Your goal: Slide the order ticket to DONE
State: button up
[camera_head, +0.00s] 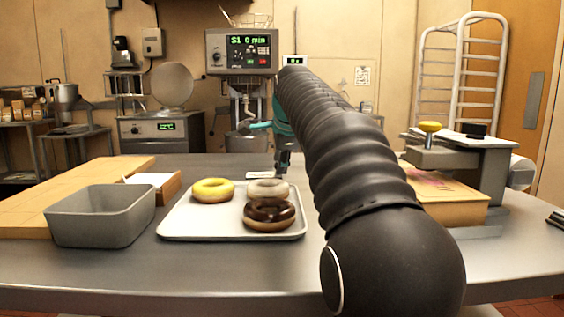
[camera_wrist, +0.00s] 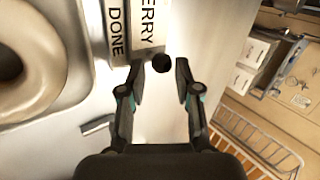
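The white order ticket (camera_wrist: 149,15) shows in the wrist view with the letters "ERRY"; the rest of its text is cut off by the top edge. A label reading DONE (camera_wrist: 117,32) lies just left of it. A round black knob (camera_wrist: 162,63) is at the ticket's lower end, between my fingertips. My gripper (camera_wrist: 160,72) is open, with a finger on each side of the knob and visible gaps. In the head view my gripper (camera_head: 283,163) is beyond the tray, near a small white piece (camera_head: 265,178), too small to read; my arm hides much there.
A white tray (camera_head: 175,229) holds a yellow, a pale and a dark-glazed donut. A grey bin (camera_head: 100,217) and wooden board stand left. A press-like device (camera_head: 480,165) over a box stands right. A machine with display (camera_head: 241,50) stands behind.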

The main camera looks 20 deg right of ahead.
jog(key=v, duration=1.1)
jog(key=shift+s+r, duration=0.2)
jog(key=shift+r, duration=0.05)
